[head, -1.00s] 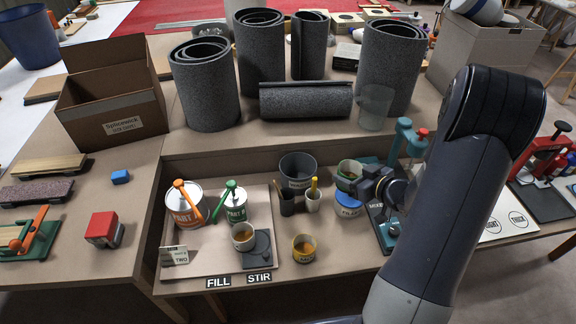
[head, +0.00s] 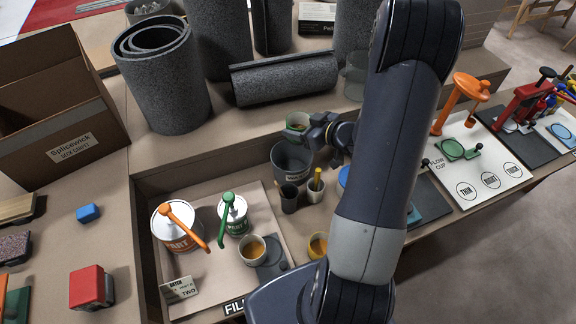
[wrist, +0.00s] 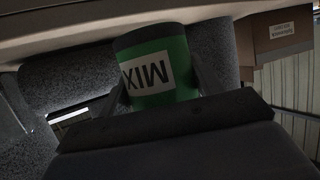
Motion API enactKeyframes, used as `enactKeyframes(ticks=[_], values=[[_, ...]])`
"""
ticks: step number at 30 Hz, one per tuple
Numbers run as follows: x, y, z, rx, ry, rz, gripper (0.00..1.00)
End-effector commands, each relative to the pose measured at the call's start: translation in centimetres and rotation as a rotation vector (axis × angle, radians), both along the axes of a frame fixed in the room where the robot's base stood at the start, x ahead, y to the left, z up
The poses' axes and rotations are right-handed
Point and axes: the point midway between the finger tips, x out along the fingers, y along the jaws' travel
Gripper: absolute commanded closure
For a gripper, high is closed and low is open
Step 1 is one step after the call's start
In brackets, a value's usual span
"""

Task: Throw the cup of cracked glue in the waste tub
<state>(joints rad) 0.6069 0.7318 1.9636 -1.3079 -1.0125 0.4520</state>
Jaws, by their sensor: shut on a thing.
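A green-banded cup (head: 297,124) with brownish glue inside is held in my gripper (head: 311,130). In the wrist view the cup (wrist: 158,70) shows its MIX label upside down, with a finger on each side. Whether the glue is cracked is too small to tell. The dark grey tub (head: 291,165) stands on the bench just below the cup in the head view. Its printed label is hard to read. The cup appears raised near the tub's back rim; its exact height over the opening is unclear.
A dark cup (head: 289,197) and a pale cup (head: 316,190) with a yellow stick stand before the tub. A glue cup (head: 252,249) is on the tray beside two cans. A yellow-banded cup (head: 317,246) stands near my arm. A grey roll (head: 285,78) lies behind.

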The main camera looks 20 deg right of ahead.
Motion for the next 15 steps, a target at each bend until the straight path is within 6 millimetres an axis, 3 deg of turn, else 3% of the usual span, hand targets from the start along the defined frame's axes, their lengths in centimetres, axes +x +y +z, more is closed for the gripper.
enactKeyframes(ticks=[1,9,15], values=[[0.0,0.0,-1.0,0.0,0.0,0.0,0.61],[0.0,0.0,-3.9,0.0,0.0,0.0,0.61],[0.0,0.0,-4.6,0.0,-0.001,0.0,0.61]])
